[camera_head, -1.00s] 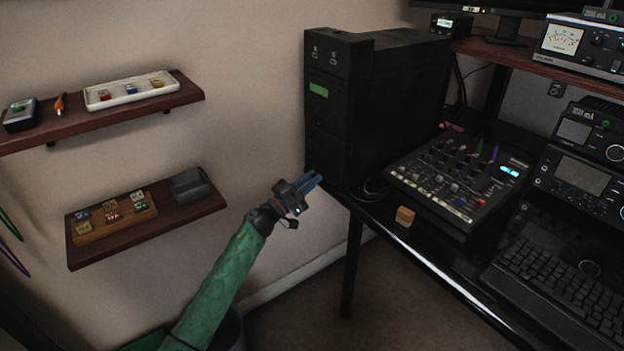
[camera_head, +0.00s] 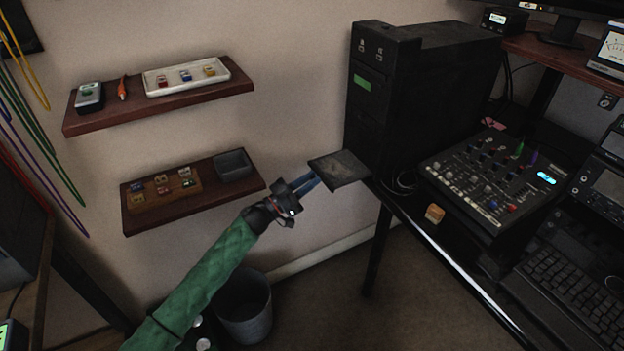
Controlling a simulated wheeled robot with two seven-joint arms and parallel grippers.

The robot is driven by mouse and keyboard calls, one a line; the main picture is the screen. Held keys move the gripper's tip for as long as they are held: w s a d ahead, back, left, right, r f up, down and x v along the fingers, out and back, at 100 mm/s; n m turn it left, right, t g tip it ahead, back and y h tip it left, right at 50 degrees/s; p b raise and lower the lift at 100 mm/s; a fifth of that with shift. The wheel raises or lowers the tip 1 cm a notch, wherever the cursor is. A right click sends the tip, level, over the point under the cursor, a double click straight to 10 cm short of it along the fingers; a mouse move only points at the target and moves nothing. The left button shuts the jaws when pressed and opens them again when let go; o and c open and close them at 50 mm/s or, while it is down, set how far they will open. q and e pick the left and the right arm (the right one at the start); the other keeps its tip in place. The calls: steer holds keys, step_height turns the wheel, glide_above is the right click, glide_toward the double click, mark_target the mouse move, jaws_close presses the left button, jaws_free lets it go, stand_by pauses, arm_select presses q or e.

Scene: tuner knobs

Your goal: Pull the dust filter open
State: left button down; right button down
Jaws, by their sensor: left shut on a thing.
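The dust filter (camera_head: 341,168) is a flat, dark grey panel that sticks out from the bottom front of the black computer tower (camera_head: 420,95). My left gripper (camera_head: 311,181) is at the filter's outer left edge, with its blue fingers shut on that edge. The filter lies roughly level, and its inner end meets the tower's base. The tower stands upright on the left end of the black desk. My right gripper is not in view.
A mixer (camera_head: 490,180) and a small orange block (camera_head: 435,213) are on the desk right of the tower. Two wall shelves with small items, the lower one (camera_head: 245,186) close by, are left of my gripper. A grey bin (camera_head: 244,310) stands below my arm.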

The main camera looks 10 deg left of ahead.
arm_select(q)
steer(key=c, duration=1.3)
jaws_free()
steer(key=shift+c, duration=0.2)
steer(key=shift+d, duration=0.1)
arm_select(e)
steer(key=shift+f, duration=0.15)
